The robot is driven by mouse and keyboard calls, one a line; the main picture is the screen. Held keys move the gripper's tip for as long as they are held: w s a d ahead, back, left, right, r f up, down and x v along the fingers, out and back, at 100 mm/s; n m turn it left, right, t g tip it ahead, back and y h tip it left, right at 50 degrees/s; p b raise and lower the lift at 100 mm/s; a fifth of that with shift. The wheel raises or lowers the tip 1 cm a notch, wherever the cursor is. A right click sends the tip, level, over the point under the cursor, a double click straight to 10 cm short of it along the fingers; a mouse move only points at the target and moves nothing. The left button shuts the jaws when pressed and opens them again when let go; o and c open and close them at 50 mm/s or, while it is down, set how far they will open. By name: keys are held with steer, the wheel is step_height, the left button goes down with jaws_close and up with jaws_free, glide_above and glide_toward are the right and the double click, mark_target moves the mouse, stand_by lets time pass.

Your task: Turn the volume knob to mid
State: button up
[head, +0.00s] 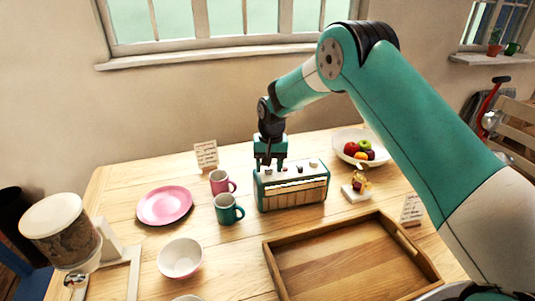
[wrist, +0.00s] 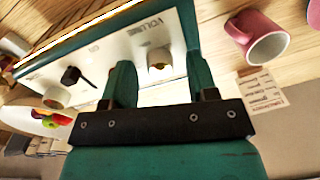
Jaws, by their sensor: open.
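The teal radio (head: 292,191) stands on the wooden table with its pale top panel and controls facing up. In the wrist view the radio's panel (wrist: 112,48) carries the word VOLUME beside a pale, brassy volume knob (wrist: 159,62). My gripper (head: 270,166) points down over the left end of the radio. In the wrist view its two open fingers (wrist: 157,82) stand to either side of the volume knob, with visible gaps. The knob's pointer and exact setting cannot be made out. Whether the fingertips are level with the knob is unclear.
The panel also holds a black switch (wrist: 72,76) and another pale knob (wrist: 56,96). A pink mug (head: 221,182) and a teal mug (head: 227,210) stand close left of the radio. A wooden tray (head: 268,262) lies in front, a fruit bowl (head: 341,143) behind right.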

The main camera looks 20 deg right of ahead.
step_height(320, 180, up, 17)
steer(key=b, duration=0.1)
steer(key=shift+d+b, duration=0.4)
steer(key=shift+d, duration=0.05)
steer(key=shift+s+r, duration=0.1)
steer(key=shift+s, duration=0.05)
steer(key=s+a+n+y, duration=0.1)
steer(key=s+a+n, duration=0.1)
steer(key=s, duration=1.1)
steer(key=s+a+r+n+y, duration=0.1)
steer(key=s+n, duration=0.3)
steer(key=s, duration=0.8)
steer(key=s+a+r+n+y, duration=0.1)
steer(key=s+a+n, duration=0.2)
steer(key=s, duration=1)
steer(key=shift+s+a+r+n+y, duration=0.25)
steer(key=shift+s+a+n+y, duration=0.05)
